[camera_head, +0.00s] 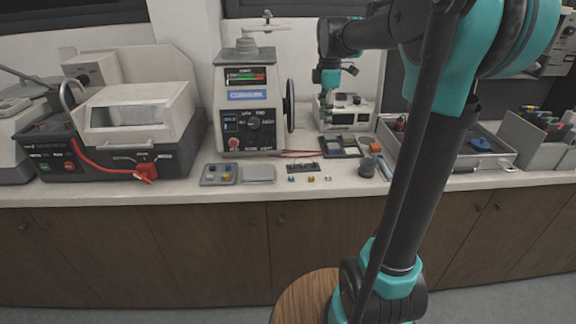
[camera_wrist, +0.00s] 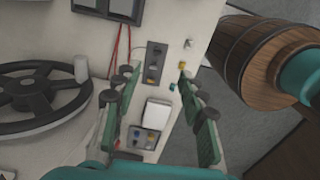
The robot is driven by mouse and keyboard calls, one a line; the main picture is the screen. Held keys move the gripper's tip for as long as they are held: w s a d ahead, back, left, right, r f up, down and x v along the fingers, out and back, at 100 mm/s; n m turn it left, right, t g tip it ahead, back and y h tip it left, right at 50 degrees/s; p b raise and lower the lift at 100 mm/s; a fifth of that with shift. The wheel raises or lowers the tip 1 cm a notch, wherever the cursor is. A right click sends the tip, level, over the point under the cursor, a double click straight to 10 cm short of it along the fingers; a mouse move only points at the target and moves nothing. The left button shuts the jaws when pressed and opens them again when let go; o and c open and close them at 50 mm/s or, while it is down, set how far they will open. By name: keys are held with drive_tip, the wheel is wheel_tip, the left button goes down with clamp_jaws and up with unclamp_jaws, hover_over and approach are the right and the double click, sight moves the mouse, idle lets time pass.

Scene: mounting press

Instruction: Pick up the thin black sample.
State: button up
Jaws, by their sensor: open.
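My gripper (camera_head: 335,84) is open above the back of the counter, in front of a small white device. In the wrist view my gripper (camera_wrist: 158,88) shows two green fingers spread apart with nothing between the pads. Below and between them is a dark narrow holder (camera_wrist: 156,62) with small pieces, some dark, one yellowish. The same holder (camera_head: 303,167) lies near the counter's front edge in the head view. A thin black sample cannot be told apart with certainty; the dark pieces in the holder are too small to identify.
A grey tray with coloured pieces (camera_head: 218,174) and a pale flat box (camera_head: 258,175) lie left of the holder. Small loose pieces (camera_head: 311,178) lie in front of it. The press (camera_head: 248,105) with its black handwheel (camera_head: 290,105) stands behind. A dark cylinder (camera_head: 367,167) stands to the right.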

drive_tip(key=a, duration=0.1)
hover_over(315, 163)
drive_tip(key=shift+n, duration=0.4)
drive_tip(key=f, duration=1.1)
drive_tip(key=shift+w+d+f, duration=0.15)
drive_tip(key=shift+d+f, duration=0.15)
drive_tip(key=shift+d, duration=0.1)
drive_tip(key=f, duration=0.2)
drive_tip(key=a+f, duration=0.1)
drive_tip(key=f, duration=0.1)
drive_tip(key=shift+f, duration=0.6)
drive_tip(key=shift+c, duration=0.3)
drive_tip(key=c, duration=0.8)
